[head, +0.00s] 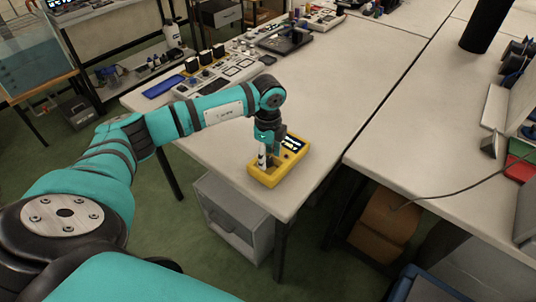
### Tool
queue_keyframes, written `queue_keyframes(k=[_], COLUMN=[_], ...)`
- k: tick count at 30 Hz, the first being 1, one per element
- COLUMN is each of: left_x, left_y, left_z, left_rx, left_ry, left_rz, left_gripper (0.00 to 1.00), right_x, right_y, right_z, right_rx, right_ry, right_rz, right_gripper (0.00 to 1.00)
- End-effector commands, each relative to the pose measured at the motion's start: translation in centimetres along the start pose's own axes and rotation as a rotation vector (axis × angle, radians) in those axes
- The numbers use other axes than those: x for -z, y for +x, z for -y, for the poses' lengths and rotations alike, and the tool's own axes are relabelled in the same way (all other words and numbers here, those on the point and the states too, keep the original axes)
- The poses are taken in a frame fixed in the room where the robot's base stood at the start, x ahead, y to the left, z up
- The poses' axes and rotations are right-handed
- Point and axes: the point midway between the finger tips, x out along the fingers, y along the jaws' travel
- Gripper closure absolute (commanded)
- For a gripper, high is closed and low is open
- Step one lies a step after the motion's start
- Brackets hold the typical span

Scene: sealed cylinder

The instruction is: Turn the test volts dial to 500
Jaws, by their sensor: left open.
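A yellow tester box (266,181) with a dark panel and a small lit display (292,143) lies near the front corner of the white table. My left gripper (264,158) points down over the left part of the tester's panel. Its fingers are open, and I cannot tell whether they touch anything. The test volts dial cannot be made out; the gripper covers part of the panel. The numbers on the panel are too small to read. My right gripper is not in the picture.
The white table (350,75) is clear around the tester. Control panels (215,75) and other equipment stand farther back. A second table (430,150) at right bears a black cylinder (486,25). A grey drawer unit (228,215) stands below the table.

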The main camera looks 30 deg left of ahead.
Motion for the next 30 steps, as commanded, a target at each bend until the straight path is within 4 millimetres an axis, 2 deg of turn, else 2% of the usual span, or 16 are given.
queue_keyframes(k=[11, 22, 30], left_x=[-0.02, -0.02, -0.02], left_y=[0.56, 0.52, 0.53], left_z=[0.0, 0.01, 0.02], left_rx=[0.0, 0.0, 0.001], left_ry=[0.0, 0.0, 0.019], left_rz=[0.0, 0.0, 0.0], left_gripper=[0.52, 1.0, 1.0], right_x=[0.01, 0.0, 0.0], right_y=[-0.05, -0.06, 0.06], right_z=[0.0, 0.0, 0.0], right_rx=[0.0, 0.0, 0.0], right_ry=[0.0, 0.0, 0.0], right_rz=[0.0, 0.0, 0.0], right_gripper=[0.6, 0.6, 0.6])
